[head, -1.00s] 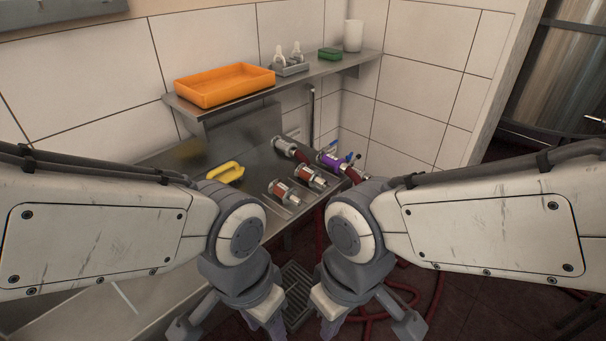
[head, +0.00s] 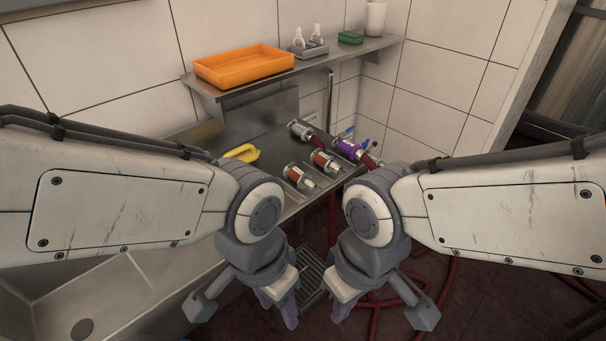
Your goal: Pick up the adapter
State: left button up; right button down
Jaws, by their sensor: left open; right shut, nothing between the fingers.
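Metal fittings with red-brown middles lie on the steel counter: one at the back (head: 302,131), one at the right (head: 327,163) and one at the front (head: 299,177). A fitting with a purple band (head: 350,149) sits right of them, joined to a red hose. I cannot tell which of these is the adapter. My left gripper (head: 277,308) is open and empty, pointing down at the bottom of the view, well short of the fittings. My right gripper (head: 338,312) is shut and empty beside it, its fingertips partly cut off.
A yellow-handled item (head: 241,153) lies left on the counter, partly hidden by my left arm. Above, a wall shelf (head: 235,92) bears an orange tray (head: 243,66), a grey holder (head: 310,51), a green block (head: 350,38) and a white cup (head: 375,19). A sink (head: 120,300) is lower left.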

aim_at(304, 180)
jog(key=z, duration=0.05)
jog(key=k, duration=0.6)
jog(key=z, duration=0.8)
jog(key=i, duration=1.35)
jog(key=u, duration=0.45)
jog(key=i, duration=0.55)
jog(key=u, duration=0.7)
